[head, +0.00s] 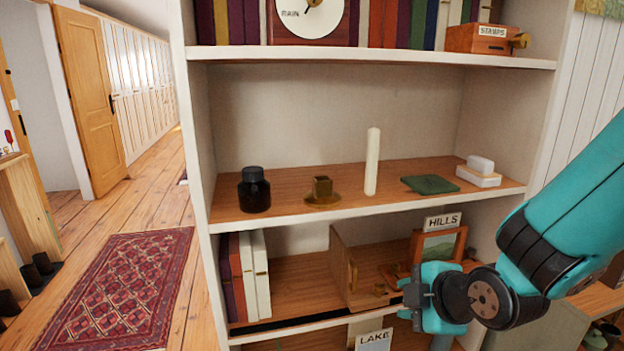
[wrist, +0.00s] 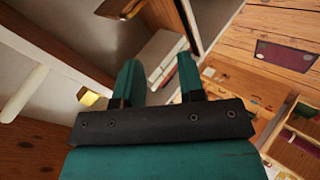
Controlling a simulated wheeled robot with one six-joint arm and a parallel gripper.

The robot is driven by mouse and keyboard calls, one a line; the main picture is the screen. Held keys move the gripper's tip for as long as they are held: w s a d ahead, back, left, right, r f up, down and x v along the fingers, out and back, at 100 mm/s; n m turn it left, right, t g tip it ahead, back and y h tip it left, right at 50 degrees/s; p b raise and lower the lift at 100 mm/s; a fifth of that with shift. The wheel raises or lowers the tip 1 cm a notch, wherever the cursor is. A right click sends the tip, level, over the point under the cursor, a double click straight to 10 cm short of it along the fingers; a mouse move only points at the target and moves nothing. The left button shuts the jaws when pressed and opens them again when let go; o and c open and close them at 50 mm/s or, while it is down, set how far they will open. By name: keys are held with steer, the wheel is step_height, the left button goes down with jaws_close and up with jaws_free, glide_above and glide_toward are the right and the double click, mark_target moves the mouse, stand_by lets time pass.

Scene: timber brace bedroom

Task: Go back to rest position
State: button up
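My teal arm reaches in from the right in the head view. It ends at my gripper (head: 408,300), in front of the lower shelf beside the open wooden box (head: 343,268). In the wrist view my gripper's two teal fingers (wrist: 159,80) stand apart with nothing held between them. White books show beyond the fingers (wrist: 165,57).
The middle shelf holds a dark jar (head: 254,190), a brass holder (head: 322,192), a white candle (head: 372,162), a green cloth (head: 430,184) and white blocks (head: 478,178). A framed picture (head: 440,246) stands near my gripper. Left, a red rug (head: 118,290) lies on open floor.

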steer(key=s+r+m+g+p, duration=0.1)
steer(key=s+r+m+g, duration=0.3)
steer(key=s, duration=0.6)
steer(key=s+a+r+m+g, duration=0.1)
steer(key=s+r+m+g, duration=0.3)
steer(key=s+r+m, duration=0.3)
steer(key=s+r, duration=0.1)
steer(key=s, duration=0.1)
steer(key=shift+s+g+p, duration=0.4)
steer(key=shift+a, duration=0.1)
